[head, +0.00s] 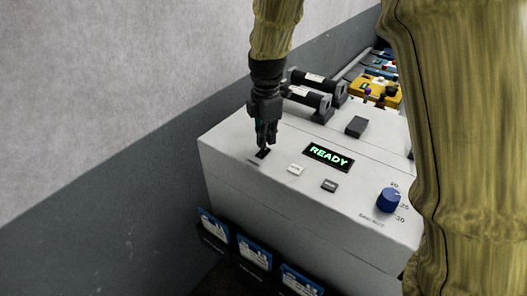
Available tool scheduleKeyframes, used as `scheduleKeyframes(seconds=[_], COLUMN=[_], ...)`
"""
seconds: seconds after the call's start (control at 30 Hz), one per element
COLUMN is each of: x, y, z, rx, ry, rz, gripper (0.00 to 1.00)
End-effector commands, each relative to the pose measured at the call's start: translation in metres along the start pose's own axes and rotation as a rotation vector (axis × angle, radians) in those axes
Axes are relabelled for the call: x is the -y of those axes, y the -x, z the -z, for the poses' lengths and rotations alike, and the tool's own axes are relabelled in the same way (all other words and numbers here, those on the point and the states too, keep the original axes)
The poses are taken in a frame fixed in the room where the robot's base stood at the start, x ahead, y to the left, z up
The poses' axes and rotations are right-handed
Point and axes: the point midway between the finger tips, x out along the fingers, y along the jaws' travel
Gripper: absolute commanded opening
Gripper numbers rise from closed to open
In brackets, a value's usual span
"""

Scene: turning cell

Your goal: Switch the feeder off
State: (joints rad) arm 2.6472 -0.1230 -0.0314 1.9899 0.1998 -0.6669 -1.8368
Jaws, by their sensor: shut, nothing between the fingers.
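The feeder looks to be the pale grey box (340,224) with a sloped top panel. Its black display (328,157) reads "READY" in green. A small black switch (262,154) sits near the panel's left corner. My gripper (266,143) points down just above this switch, its fingers shut and empty. The fingertips partly cover the switch, so I cannot tell whether they touch it or which way it is set. A white button (296,168) and a dark grey button (330,185) lie to the right, below the display.
A blue knob (388,200) with a number scale is at the panel's right. Yellow equipment (376,90) is farther back. Blue-and-white packs (254,252) hang along the box's lower left. A grey wall (110,120) is at left.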

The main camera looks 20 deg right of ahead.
Motion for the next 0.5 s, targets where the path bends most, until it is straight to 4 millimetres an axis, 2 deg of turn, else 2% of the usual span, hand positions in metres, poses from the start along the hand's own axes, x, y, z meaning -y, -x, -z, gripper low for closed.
scheduleKeyframes(seconds=[0.5], x=[0.0002], y=[-0.0062], z=[0.0], rx=[0.0], ry=[0.0], rz=[0.0], gripper=[0.0])
